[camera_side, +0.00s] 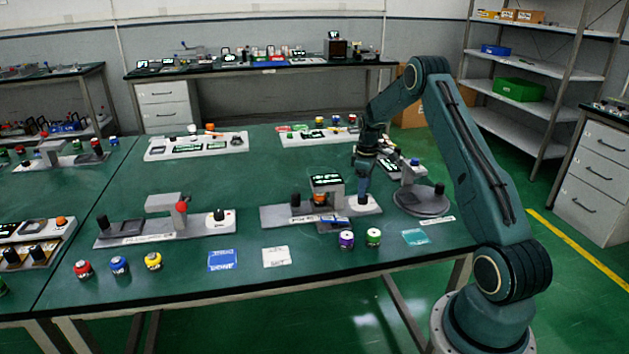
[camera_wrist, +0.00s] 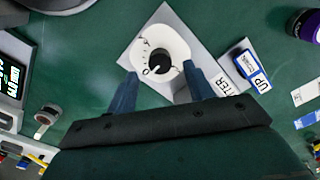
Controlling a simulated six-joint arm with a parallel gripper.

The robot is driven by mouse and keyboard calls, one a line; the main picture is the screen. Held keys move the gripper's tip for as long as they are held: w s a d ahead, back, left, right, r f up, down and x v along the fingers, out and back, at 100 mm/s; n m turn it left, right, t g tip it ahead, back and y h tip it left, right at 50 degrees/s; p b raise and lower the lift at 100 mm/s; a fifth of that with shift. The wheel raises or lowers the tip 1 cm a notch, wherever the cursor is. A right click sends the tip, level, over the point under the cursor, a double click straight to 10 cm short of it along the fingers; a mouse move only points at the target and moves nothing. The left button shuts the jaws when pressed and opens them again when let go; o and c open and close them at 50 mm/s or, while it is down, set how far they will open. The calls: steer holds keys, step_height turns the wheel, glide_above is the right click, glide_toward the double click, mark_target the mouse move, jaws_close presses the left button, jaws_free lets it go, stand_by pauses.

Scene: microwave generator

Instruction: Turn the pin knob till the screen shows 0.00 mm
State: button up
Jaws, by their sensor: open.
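A black knob (camera_wrist: 159,65) stands on a white dial with dark marks (camera_wrist: 158,45) in the wrist view. In the side view this dial (camera_side: 364,204) is on the right end of a grey base, with the knob mostly hidden by my gripper. My gripper (camera_side: 363,190) points down over it. In the wrist view my gripper (camera_wrist: 161,72) is open, with one blue finger on each side of the knob; contact cannot be told. A screen (camera_side: 326,180) with lit green characters sits left of the knob; it shows partly in the wrist view (camera_wrist: 12,78), its reading unclear.
A small blue block with an UP label (camera_wrist: 250,66) lies right of the dial. Purple (camera_side: 346,239) and green (camera_side: 373,237) capped jars stand in front of the base. A round grey stand (camera_side: 421,201) is close on the right.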

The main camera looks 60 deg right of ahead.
mark_target(363, 200)
steer(key=shift+f, duration=1.8)
steer(key=c, duration=1)
steer(key=shift+m, duration=0.4)
steer(key=m, duration=0.8)
steer(key=shift+m, duration=0.3)
